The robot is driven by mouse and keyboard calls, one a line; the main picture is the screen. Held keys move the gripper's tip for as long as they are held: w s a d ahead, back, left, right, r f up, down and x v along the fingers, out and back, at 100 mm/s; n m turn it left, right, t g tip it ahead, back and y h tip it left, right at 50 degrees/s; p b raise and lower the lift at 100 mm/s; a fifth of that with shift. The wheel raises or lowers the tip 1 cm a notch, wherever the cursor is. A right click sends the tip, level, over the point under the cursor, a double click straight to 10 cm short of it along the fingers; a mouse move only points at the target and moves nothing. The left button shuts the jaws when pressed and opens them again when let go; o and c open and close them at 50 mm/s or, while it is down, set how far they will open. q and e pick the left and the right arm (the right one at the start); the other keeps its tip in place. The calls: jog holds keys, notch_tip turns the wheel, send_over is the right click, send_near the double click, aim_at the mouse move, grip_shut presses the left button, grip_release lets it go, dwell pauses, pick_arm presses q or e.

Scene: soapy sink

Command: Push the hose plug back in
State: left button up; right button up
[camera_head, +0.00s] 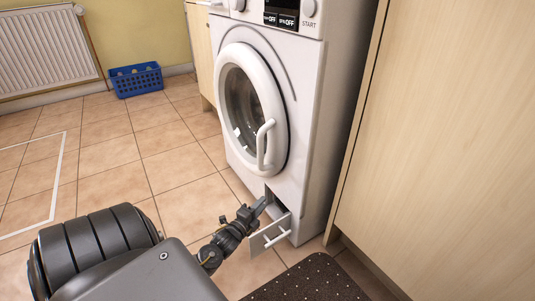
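The white washing machine (306,135) stands in the middle of the view. The small flap (264,242) low on its front hangs open, with a white bar handle (277,238) on it. A dark opening shows above the flap. My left gripper (260,205) is at this opening, just above and left of the flap. Its fingertips are small and partly merge with the opening, so I cannot tell whether they are open or shut. I cannot make out the hose plug; the opening's inside is dark and partly hidden by the gripper. My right gripper is out of view.
The machine's round door (250,110) is shut, with its white handle (265,145) above my gripper. A wooden cabinet (440,140) stands close on the right. A dark dotted mat (308,281) lies in front. A blue basket (136,80) sits far left; the tiled floor between is clear.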

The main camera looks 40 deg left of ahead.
pick_arm(q)
jog(key=s, duration=0.2)
jog(key=s+p, duration=0.1)
jog(key=s, duration=0.1)
jog(key=shift+d, duration=0.4)
